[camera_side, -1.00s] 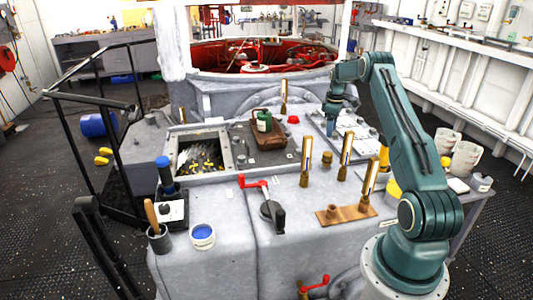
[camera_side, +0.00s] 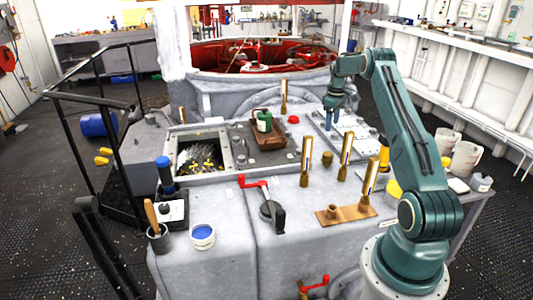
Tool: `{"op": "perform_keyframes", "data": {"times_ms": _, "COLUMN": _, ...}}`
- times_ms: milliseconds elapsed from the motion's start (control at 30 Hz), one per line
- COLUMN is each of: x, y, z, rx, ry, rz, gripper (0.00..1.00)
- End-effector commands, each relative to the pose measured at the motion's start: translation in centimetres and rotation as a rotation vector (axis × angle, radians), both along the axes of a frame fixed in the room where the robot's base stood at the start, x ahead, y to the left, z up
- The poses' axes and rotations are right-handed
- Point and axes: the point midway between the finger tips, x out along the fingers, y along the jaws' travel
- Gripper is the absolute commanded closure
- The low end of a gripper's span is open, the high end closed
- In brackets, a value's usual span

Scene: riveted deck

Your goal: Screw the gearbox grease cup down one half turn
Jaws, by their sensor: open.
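My gripper (camera_side: 329,122) points down over the left part of a pale plate (camera_side: 352,133) with small fittings, at the right rear of the grey housing. It is open, with nothing seen between its fingers. The fingertips are too small to tell whether they touch a fitting. I cannot tell for sure which part is the grease cup; small fittings stand on the plate, and the gripper hides part of it. An open box with gears (camera_side: 203,158) lies left of the plate.
Upright brass sight tubes (camera_side: 306,162) stand in front of the gripper, several in all. A green bottle (camera_side: 264,120) on a brown tray (camera_side: 268,142) and a red knob (camera_side: 293,119) are to its left. A red-handled crank (camera_side: 262,198) lies in front.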

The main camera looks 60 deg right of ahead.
Motion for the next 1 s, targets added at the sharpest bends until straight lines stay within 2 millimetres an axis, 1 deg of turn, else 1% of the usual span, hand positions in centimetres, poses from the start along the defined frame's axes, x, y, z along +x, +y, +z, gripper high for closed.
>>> {"op": "perform_keyframes", "data": {"times_ms": 300, "x": 0.07, "y": -0.02, "z": 0.04, "rx": 0.0, "ry": 0.0, "rz": -0.382, "gripper": 0.39}}
{"op": "perform_keyframes", "data": {"times_ms": 500, "x": 0.1, "y": -0.03, "z": 0.06, "rx": 0.0, "ry": 0.0, "rz": -0.569, "gripper": 0.39}}
{"op": "perform_keyframes", "data": {"times_ms": 700, "x": 0.11, "y": -0.03, "z": 0.07, "rx": 0.0, "ry": 0.0, "rz": -0.635, "gripper": 0.39}}
{"op": "perform_keyframes", "data": {"times_ms": 867, "x": 0.1, "y": -0.03, "z": -0.01, "rx": 0.0, "ry": 0.0, "rz": -0.636, "gripper": 0.39}}
{"op": "perform_keyframes", "data": {"times_ms": 1000, "x": 0.09, "y": -0.01, "z": -0.44, "rx": 0.001, "ry": 0.001, "rz": -0.635, "gripper": 0.39}}
